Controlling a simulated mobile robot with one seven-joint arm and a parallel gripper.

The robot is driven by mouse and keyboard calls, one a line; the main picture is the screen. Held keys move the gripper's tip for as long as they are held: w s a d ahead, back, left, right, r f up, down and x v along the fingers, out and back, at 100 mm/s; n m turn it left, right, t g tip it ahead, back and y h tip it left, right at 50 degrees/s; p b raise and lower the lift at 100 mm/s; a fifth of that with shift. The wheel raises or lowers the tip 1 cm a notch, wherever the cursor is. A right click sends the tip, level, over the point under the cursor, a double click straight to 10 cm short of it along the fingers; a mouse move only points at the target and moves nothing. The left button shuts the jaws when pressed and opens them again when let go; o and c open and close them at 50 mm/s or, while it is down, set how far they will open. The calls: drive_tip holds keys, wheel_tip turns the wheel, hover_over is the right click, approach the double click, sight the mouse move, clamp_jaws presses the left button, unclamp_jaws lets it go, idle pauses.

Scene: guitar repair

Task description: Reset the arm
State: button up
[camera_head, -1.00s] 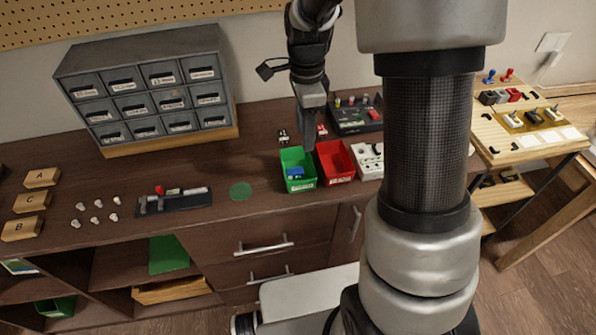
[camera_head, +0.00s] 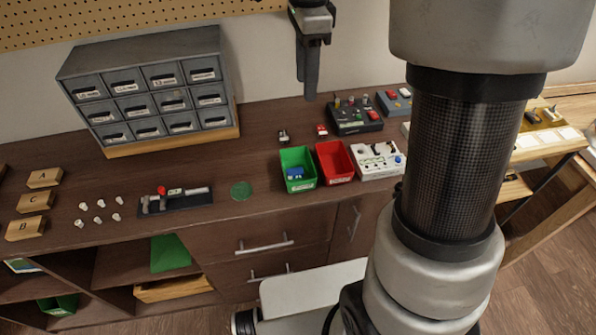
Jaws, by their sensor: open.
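My gripper (camera_head: 308,72) is near the top middle of the head view, pointing down. It hangs above the back of the workbench, in front of the wall and apart from everything below it. Nothing shows between its fingers, which overlap from this angle. My large arm links fill the right side of the view and hide part of the bench there.
On the dark bench (camera_head: 250,212) stand a green bin (camera_head: 299,182) holding a blue piece, a red bin (camera_head: 335,163), a white box (camera_head: 379,158), a black control box (camera_head: 354,117) and a grey drawer cabinet (camera_head: 150,92). A wooden side table (camera_head: 545,146) is at right.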

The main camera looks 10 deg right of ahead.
drive_tip(key=s+r+n+t+p, duration=0.2)
drive_tip(key=s+r+n, duration=0.2)
drive_tip(key=s+n, duration=0.5)
drive_tip(key=s+r+n+t+p, duration=0.2)
drive_tip(key=s+r+n+t, duration=0.1)
drive_tip(key=s+n, duration=0.6)
drive_tip(key=shift+s+r+t+p, duration=0.35)
drive_tip(key=shift+s+r, duration=0.2)
drive_tip(key=shift+s, duration=0.45)
drive_tip(key=shift+d, duration=0.1)
